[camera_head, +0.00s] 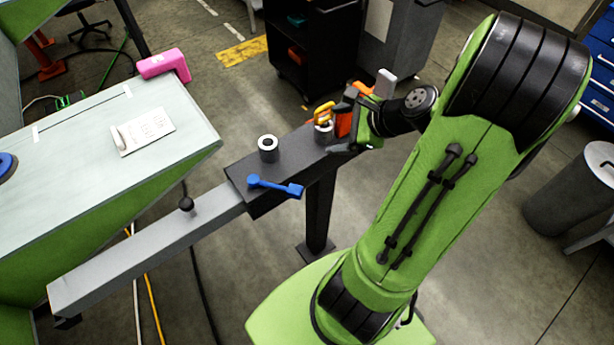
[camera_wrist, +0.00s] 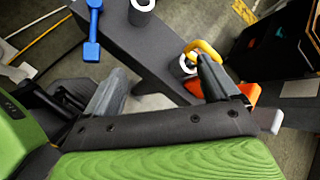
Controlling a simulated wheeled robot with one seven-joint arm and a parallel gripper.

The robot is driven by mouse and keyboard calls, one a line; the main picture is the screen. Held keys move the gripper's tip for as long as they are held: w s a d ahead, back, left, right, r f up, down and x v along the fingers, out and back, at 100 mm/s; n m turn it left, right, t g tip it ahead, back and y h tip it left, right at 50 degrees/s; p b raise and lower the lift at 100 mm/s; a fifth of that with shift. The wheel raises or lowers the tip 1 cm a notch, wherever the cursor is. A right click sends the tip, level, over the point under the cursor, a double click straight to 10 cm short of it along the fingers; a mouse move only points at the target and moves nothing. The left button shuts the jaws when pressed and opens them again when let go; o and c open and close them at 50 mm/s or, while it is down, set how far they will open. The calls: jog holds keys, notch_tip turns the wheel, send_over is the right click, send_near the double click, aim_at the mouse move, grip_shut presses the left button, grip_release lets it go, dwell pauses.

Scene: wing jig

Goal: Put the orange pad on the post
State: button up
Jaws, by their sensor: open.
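The orange pad (camera_head: 344,123) is at the right end of the dark beam top, beside my gripper (camera_head: 347,120), which hides part of it. In the wrist view the orange pad (camera_wrist: 250,92) shows on both sides of the right finger, which covers its middle. My gripper (camera_wrist: 162,85) is open, its fingers wide apart over the dark beam, with nothing visible between them. I cannot tell whether the right finger touches the pad. A short post with a black knob (camera_head: 186,204) stands on the grey beam to the left. I cannot tell for certain that it is the task's post.
A yellow loop (camera_head: 324,113) sits at a light ring (camera_head: 323,131) close to my gripper. Another ring (camera_head: 268,148) and a blue bar tool (camera_head: 275,187) are on the dark beam top (camera_head: 245,173). A pale wing panel (camera_head: 80,160) with a pink object (camera_head: 163,64) lies left.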

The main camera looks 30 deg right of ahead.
jog(key=a+r+n+g, duration=0.3)
jog(key=a+n, duration=0.6)
jog(key=a, duration=0.1)
jog(key=s+a+r+n+h, duration=0.1)
jog(key=s+a+r+n, duration=0.2)
jog(key=s+n, duration=0.3)
jog(key=s+a+r+n+h, duration=0.2)
jog(key=s+a+n, duration=0.4)
jog(key=n, duration=0.4)
jog(key=shift+v, duration=0.8)
jog(key=shift+w+d, duration=0.1)
